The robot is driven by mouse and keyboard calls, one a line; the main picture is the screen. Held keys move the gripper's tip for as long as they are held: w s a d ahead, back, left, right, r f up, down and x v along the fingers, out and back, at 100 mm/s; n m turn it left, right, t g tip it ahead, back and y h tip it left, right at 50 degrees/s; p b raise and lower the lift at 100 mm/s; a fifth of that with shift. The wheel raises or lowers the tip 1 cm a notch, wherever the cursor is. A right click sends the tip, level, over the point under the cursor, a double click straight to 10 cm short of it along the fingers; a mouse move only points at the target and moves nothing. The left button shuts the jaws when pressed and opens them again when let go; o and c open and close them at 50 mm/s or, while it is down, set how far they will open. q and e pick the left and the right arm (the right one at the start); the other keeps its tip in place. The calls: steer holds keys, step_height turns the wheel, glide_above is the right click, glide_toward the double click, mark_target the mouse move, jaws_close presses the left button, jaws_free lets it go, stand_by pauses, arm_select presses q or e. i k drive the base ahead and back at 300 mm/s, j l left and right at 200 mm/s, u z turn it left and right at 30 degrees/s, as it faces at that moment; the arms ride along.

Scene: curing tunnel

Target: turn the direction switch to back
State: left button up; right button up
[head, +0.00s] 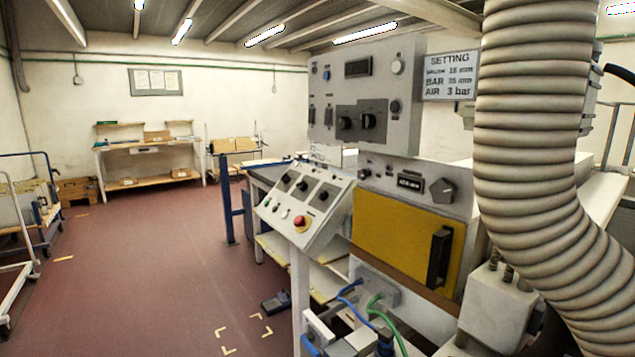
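A sloped control desk (305,212) stands at the middle of the head view. It carries black rotary switches at its left (287,178), middle (302,186) and right (322,194), each on a dark plate. Their labels are too small to read, so I cannot tell which is the direction switch or where it points. A red mushroom button (301,222) on a yellow base and small push buttons sit below them. An upper grey panel (385,146) carries two more black knobs, a display and small switches. Neither of my grippers shows.
A thick ribbed hose (528,130) fills the right side. A yellow door (395,234) with a black handle (438,258) and a grey knob (442,190) are right of the desk. A setting sign (449,76) hangs above. Blue and green lines run below.

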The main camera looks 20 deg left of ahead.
mark_target(303, 185)
steer(key=i+j+z, duration=0.25)
steer(key=j+z, duration=0.15)
steer(key=j, duration=0.4)
steer(key=i+j+z, duration=0.1)
steer(key=j+z, duration=0.3)
steer(key=j, duration=0.45)
steer(key=j+z, duration=0.35)
steer(key=j, duration=0.5)
